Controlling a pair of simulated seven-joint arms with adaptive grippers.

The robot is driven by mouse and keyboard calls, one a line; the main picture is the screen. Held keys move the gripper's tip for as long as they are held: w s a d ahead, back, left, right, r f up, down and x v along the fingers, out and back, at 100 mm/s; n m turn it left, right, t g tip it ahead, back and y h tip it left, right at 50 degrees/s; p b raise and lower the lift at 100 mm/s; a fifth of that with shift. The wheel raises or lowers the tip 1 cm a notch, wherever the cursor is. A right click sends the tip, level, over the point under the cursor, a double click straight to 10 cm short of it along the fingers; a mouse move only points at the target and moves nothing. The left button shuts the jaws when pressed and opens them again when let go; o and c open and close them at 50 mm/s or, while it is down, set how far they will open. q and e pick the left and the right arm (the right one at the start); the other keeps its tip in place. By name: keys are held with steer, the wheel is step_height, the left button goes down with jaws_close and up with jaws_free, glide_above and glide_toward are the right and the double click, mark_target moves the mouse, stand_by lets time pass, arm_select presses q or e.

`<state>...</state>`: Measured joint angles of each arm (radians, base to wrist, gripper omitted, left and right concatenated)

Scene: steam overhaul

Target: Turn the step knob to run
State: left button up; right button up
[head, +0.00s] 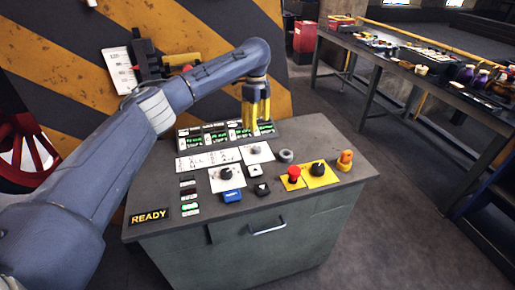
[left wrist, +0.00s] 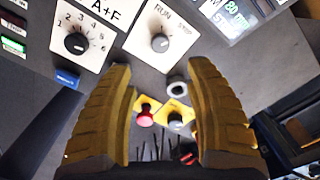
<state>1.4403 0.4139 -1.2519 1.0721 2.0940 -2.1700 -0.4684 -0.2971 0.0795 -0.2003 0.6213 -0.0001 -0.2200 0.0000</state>
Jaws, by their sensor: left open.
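The step knob (head: 254,150) is a small grey knob on a white plate in the middle of the sloping console top. In the left wrist view the knob (left wrist: 160,43) shows clearly, with RUN printed at its upper left and a partly legible label at its upper right. I cannot tell surely which label its mark points to. My left gripper (head: 256,126) hangs over the console with its yellow fingers down, just above and behind the knob in the head view. Its fingers (left wrist: 160,68) are apart with nothing between them. My right gripper is not in view.
Near the knob are a numbered selector knob (head: 226,173), a blue button (head: 232,196), a grey round button (head: 286,156), a red button (head: 294,174), a black knob (head: 318,168) and an orange control (head: 345,160). A READY sign (head: 149,216) is lit. A cluttered workbench (head: 400,65) stands right.

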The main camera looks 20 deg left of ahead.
mark_target(256, 147)
arm_select(q)
step_height(256, 147, down, 13)
steer(key=shift+r, duration=0.2)
stand_by(0.3)
steer(key=shift+c, duration=0.4)
jaws_close()
